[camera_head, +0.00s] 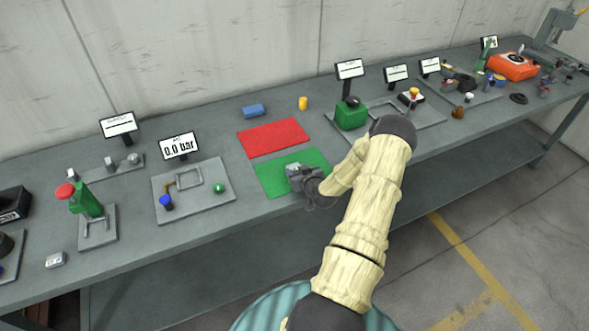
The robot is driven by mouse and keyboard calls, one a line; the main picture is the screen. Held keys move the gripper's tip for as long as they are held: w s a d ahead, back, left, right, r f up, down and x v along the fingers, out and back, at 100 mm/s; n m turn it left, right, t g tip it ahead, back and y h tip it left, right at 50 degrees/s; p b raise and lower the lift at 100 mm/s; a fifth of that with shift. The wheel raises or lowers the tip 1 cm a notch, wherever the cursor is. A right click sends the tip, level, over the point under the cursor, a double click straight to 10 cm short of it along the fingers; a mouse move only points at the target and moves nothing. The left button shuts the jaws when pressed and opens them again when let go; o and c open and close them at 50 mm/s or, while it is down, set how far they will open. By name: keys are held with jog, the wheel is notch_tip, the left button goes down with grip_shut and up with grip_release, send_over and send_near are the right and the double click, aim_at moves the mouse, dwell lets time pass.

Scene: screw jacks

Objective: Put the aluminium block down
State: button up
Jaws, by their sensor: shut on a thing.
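My gripper (312,184) is over the right part of the green mat (272,180), near the table's front edge. It is shut on a grey block, the aluminium block (294,171), whose outline is small and partly merges with the grey jaws. I cannot tell whether the block touches the mat or is held just above it. My forearm comes in from the lower right and hides part of the table there.
A valve plate (208,207) is to the left. A green box (351,114) stands behind my arm.

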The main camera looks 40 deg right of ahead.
jog(key=shift+r, duration=0.1)
notch_tip(320, 180, up, 10)
jog(key=b, duration=0.2)
dwell(0.5)
dwell(0.6)
